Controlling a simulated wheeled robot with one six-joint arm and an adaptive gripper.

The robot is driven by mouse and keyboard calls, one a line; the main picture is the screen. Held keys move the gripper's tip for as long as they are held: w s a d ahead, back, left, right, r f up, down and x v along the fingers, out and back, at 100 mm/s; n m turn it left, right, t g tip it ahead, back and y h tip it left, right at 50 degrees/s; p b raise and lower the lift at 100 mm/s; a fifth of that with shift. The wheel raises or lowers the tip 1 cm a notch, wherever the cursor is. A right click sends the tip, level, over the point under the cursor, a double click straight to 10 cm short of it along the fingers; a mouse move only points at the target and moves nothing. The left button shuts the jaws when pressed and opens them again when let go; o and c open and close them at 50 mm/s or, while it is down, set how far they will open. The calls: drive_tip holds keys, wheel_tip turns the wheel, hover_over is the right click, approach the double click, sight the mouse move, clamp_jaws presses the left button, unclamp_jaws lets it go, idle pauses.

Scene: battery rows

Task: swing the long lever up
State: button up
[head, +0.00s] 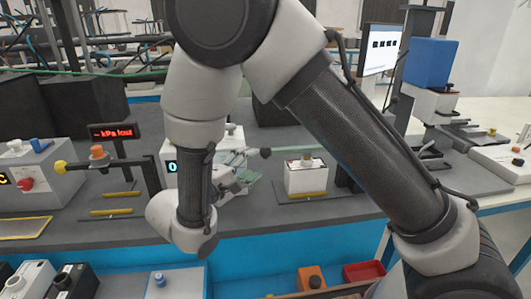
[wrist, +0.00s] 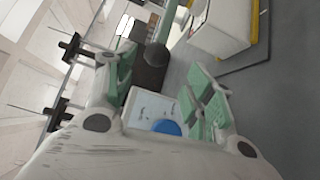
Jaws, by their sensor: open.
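My gripper (head: 249,167) is open and turned toward the knob, partly hidden behind my own arm. In the wrist view, the dark knob (wrist: 150,68) shows between or just beyond the green-padded fingertips (wrist: 163,80). The rod (wrist: 168,22) runs away past it. I cannot tell whether the fingers touch the knob. The lever's pivot is not clear.
A white box (head: 305,180) with a yellow strip stands below the rod. A dark bar with a yellow knob (head: 60,167) and a red kPa display (head: 111,131) are at left. Bare grey bench (head: 290,213) lies in front.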

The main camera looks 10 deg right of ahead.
sight(262, 154)
drive_tip(key=shift+w+d+r+m, duration=0.15)
drive_tip(key=shift+d+r+m, duration=0.1)
drive_tip(key=shift+m, duration=0.35)
drive_tip(key=x, duration=0.7)
drive_tip(key=shift+w+d, duration=0.15)
drive_tip(key=shift+c, duration=0.4)
clamp_jaws()
